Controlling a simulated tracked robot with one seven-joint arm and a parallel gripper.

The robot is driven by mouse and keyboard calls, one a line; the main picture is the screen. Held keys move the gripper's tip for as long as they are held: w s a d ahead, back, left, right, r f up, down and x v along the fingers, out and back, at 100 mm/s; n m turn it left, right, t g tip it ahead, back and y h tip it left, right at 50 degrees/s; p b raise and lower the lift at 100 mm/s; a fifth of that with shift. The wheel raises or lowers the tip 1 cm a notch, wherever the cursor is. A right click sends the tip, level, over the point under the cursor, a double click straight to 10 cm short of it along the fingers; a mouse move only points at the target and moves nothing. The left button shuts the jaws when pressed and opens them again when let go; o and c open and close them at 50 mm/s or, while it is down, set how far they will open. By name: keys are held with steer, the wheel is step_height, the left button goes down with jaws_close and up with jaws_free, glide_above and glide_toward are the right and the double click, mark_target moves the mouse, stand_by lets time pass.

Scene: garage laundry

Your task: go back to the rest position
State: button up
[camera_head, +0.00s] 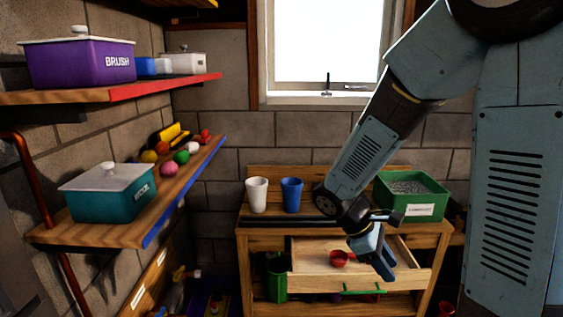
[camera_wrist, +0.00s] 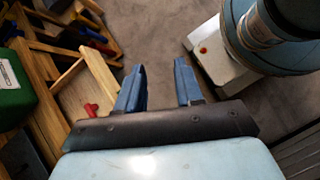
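My gripper (camera_head: 386,264) hangs at the end of my bent arm, over the right part of an open wooden drawer (camera_head: 312,261) in the head view. In the wrist view my gripper (camera_wrist: 159,78) has its two blue fingers well apart, with nothing between them and bare floor beyond. A red item (camera_head: 340,258) lies in the drawer, left of the gripper and apart from it. It also shows in the wrist view (camera_wrist: 91,109).
The workbench (camera_head: 262,222) bears a white cup (camera_head: 257,194), a blue cup (camera_head: 291,194) and a green box (camera_head: 410,205). Shelves at the left hold a purple box (camera_head: 80,66), a teal box (camera_head: 108,194) and several coloured balls. The wrist view shows open floor (camera_wrist: 155,30).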

steer(key=s+r+m+t+y, duration=0.3)
steer(key=r+m, duration=0.3)
steer(key=r, duration=0.3)
steer(key=s+r+m+t+y, duration=0.4)
steer(key=s+r+m, duration=0.2)
steer(key=r, duration=0.3)
steer(key=shift+m+t, duration=0.3)
steer(key=shift+t, duration=0.1)
stand_by(1.3)
